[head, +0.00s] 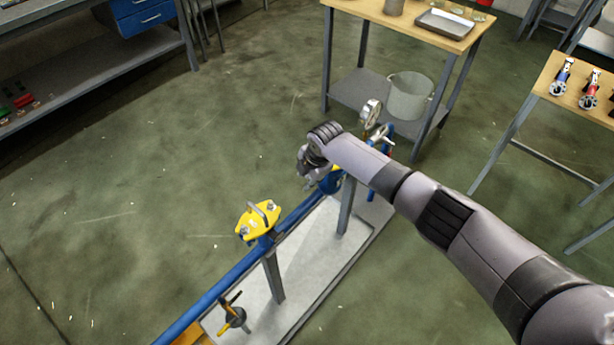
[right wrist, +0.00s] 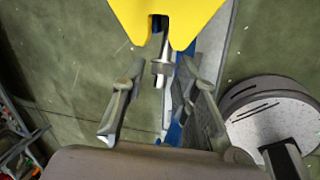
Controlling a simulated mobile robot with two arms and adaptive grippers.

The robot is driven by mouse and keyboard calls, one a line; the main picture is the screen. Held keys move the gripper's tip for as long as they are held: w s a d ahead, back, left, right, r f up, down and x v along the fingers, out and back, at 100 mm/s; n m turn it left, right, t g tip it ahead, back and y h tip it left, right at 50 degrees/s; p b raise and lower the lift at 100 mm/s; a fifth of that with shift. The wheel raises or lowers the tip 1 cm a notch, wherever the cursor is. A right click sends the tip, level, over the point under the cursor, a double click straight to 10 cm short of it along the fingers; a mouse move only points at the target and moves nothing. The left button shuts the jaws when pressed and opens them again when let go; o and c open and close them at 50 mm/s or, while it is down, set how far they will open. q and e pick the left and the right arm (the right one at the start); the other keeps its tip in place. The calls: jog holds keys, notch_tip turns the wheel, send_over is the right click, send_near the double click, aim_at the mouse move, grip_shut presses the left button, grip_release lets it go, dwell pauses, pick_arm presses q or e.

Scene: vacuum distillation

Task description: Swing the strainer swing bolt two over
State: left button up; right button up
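The strainer's yellow cover (head: 258,222) sits on the blue pipe line in the head view, with a grey handle on top and bolt heads at its ends. In the right wrist view the cover (right wrist: 168,14) fills the top edge, and a metal swing bolt (right wrist: 160,68) shows below its notch. My right gripper (head: 308,180) is beyond and to the right of the cover in the head view. In the wrist view its fingers (right wrist: 162,72) are apart, one on either side of the bolt; I cannot tell if they touch it. My left gripper is out of view.
The blue pipe (head: 228,282) runs over a pale base plate (head: 318,250) on grey posts. A small valve (head: 234,316) is near the front. A gauge (head: 371,112) stands behind my arm. A wooden table (head: 395,20) with a bucket (head: 408,96) below is farther back. Floor at left is clear.

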jog(key=shift+c, duration=0.4)
grip_shut()
jog(key=b, duration=0.2)
jog(key=g+y+b, duration=0.1)
jog(key=b, duration=0.1)
jog(key=shift+w+d+r, duration=0.15)
jog(key=shift+w+d, duration=0.15)
jog(key=shift+d+r+g+y+b, duration=0.1)
jog(key=shift+r+g+y+b, duration=0.25)
jog(key=shift+g+y+b, duration=0.05)
jog(key=shift+r, duration=0.15)
jog(key=shift+o, duration=0.4)
grip_release()
